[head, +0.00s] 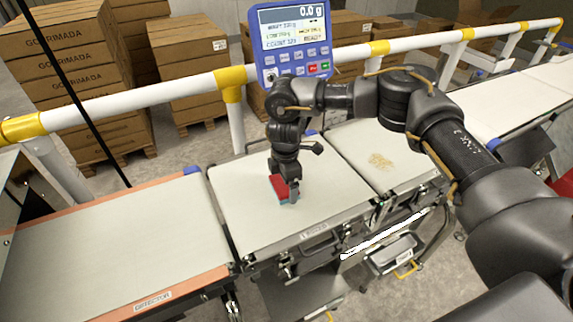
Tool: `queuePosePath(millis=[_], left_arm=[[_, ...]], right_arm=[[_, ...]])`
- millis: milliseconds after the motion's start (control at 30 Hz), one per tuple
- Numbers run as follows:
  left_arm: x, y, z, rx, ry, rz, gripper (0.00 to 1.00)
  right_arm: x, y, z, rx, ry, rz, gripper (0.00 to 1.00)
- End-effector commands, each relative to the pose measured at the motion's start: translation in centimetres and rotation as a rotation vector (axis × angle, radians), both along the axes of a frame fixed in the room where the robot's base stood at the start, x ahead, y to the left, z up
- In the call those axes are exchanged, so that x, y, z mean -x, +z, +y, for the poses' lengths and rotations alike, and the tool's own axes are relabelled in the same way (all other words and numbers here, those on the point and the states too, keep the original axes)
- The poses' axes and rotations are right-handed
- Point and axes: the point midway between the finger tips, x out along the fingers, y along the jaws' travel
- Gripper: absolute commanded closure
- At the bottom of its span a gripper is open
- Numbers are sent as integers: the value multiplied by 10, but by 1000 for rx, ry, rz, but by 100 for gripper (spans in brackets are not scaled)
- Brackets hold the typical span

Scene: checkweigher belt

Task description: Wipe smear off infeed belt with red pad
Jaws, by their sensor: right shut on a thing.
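The red pad (279,188) is at the middle belt (245,210), its red top and a blue-grey lower edge showing. My right gripper (291,190) is shut on the pad from above, and its fingers hide part of it. The pad is on or just above the belt surface; I cannot tell which. The tan smear (381,161) lies on the belt section (400,150) to the right, apart from the pad. My left gripper is not in view.
A blue display unit (292,40) reading 0.0 g stands behind the middle belt. A white and yellow rail (150,95) runs along the back. A belt with orange edges (110,240) lies at left. Stacked cartons (70,50) stand behind the rail.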

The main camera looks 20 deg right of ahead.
Motion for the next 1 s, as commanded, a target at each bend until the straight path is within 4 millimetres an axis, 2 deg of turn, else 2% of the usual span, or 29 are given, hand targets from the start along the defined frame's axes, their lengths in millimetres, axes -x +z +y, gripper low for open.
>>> queuePosePath(millis=[33,533,1000], left_arm=[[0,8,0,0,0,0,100],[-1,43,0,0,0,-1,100],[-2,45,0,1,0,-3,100]], right_arm=[[1,6,0,2,1,5,31],[0,51,6,2,11,5,31],[-1,55,6,3,13,5,31]])
